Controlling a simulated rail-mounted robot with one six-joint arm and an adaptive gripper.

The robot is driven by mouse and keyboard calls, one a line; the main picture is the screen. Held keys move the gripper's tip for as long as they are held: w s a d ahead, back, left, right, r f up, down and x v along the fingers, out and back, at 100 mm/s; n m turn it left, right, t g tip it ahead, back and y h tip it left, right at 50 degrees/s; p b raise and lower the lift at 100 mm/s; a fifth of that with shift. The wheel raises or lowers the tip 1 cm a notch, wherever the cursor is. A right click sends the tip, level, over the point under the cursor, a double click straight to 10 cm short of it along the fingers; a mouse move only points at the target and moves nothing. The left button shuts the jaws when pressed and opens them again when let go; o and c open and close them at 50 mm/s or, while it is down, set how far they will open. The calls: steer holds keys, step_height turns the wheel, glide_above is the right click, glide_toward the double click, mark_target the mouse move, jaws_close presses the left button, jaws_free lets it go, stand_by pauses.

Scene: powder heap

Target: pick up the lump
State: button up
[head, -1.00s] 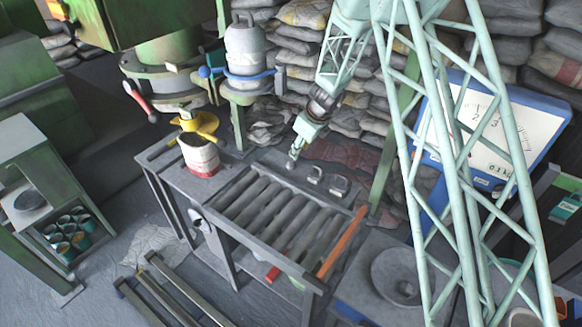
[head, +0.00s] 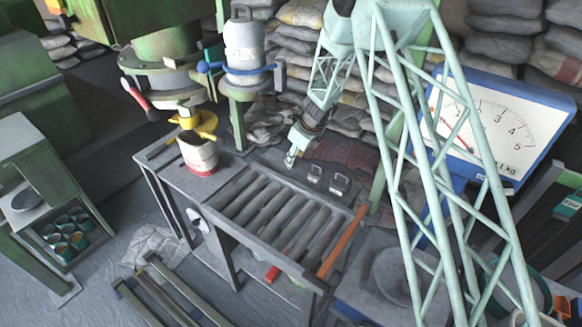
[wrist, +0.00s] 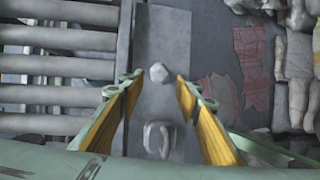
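The lump (wrist: 158,72) is a small pale grey, faceted piece. In the wrist view it lies on the dark grey bench strip beside the rollers. My gripper (wrist: 158,77) is open, with one yellow-lined finger on each side of the lump in the picture. Gaps show between the lump and both fingertips, and nothing is held. The height of the fingertips above the bench is hard to tell. In the head view my gripper (head: 291,157) points down at the bench behind the rollers. I cannot make out the lump clearly there.
Two handled metal blocks (head: 315,174) (head: 340,184) sit close to the right of my gripper; one shows between the fingers' bases in the wrist view (wrist: 158,138). The roller conveyor (head: 268,212) is in front. Stacked sacks (head: 300,45) stand behind. A dial scale (head: 500,125) is at right.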

steer(key=shift+w+a+f, duration=0.1)
steer(key=shift+w+f, duration=0.05)
steer(key=shift+f, duration=0.2)
steer(key=shift+f, duration=0.1)
steer(key=shift+b+x, duration=0.55)
steer(key=shift+x, duration=1.95)
steer(key=c, duration=0.6)
steer(key=shift+c, duration=0.2)
